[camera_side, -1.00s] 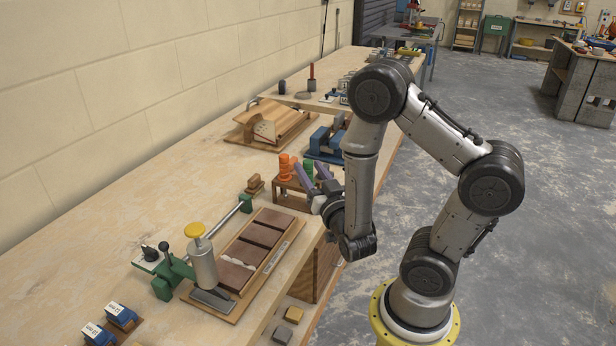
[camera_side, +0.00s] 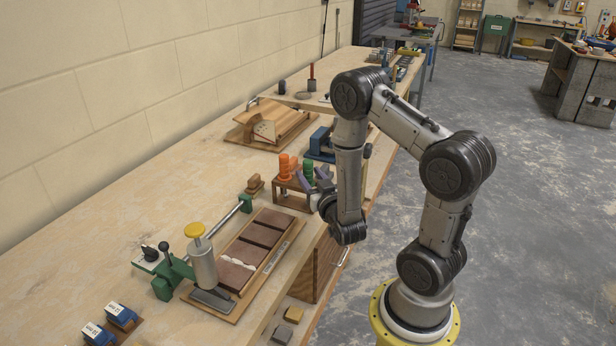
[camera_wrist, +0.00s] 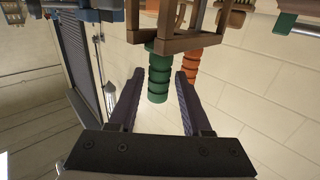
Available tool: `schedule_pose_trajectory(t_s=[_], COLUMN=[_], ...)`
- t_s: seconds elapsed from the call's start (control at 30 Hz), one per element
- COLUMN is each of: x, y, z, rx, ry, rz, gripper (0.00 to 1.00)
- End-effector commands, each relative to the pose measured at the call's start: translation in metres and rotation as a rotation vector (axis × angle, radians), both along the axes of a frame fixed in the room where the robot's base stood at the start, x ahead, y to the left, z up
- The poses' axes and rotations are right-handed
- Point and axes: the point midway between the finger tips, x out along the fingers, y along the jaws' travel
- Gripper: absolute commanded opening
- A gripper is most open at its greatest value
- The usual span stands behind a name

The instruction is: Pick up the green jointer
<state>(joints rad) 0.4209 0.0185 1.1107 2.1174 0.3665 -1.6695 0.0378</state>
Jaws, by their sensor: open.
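The green jointer (camera_side: 307,168) stands upright in a small wooden rack (camera_side: 289,203), its ribbed green handle up. An orange jointer (camera_side: 284,166) stands just left of it. My gripper (camera_side: 312,178) is open and empty at the right side of the rack, its fingers pointing toward the green handle. In the wrist view, the picture is inverted; the green handle (camera_wrist: 158,78) shows between the two fingertips (camera_wrist: 160,74). The orange handle (camera_wrist: 190,66) shows just behind the right finger. I cannot tell whether a finger touches the green handle.
A brick jig with a yellow-topped roller (camera_side: 203,262) lies in front of the rack. A blue vise-like tool (camera_side: 322,143) sits behind it, and a wooden mitre-like box (camera_side: 270,123) farther back. The bench's left side is bare, up to the block wall.

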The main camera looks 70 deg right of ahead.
Motion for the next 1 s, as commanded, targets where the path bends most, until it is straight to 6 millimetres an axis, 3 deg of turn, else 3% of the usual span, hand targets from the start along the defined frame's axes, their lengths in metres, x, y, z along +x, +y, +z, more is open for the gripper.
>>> schedule_pose_trajectory(t_s=[0.33,0.67,0.93,1.0], x=[0.03,0.035,0.035,0.035], y=[-0.032,-0.037,-0.036,-0.036], z=[-0.002,-0.002,-0.002,-0.002], rx=[0.0,0.001,0.001,0.001], ry=[-0.001,0.001,0.001,0.001], rz=[-0.002,0.0,0.0,0.0], gripper=[0.49,0.49,0.02,0.0])
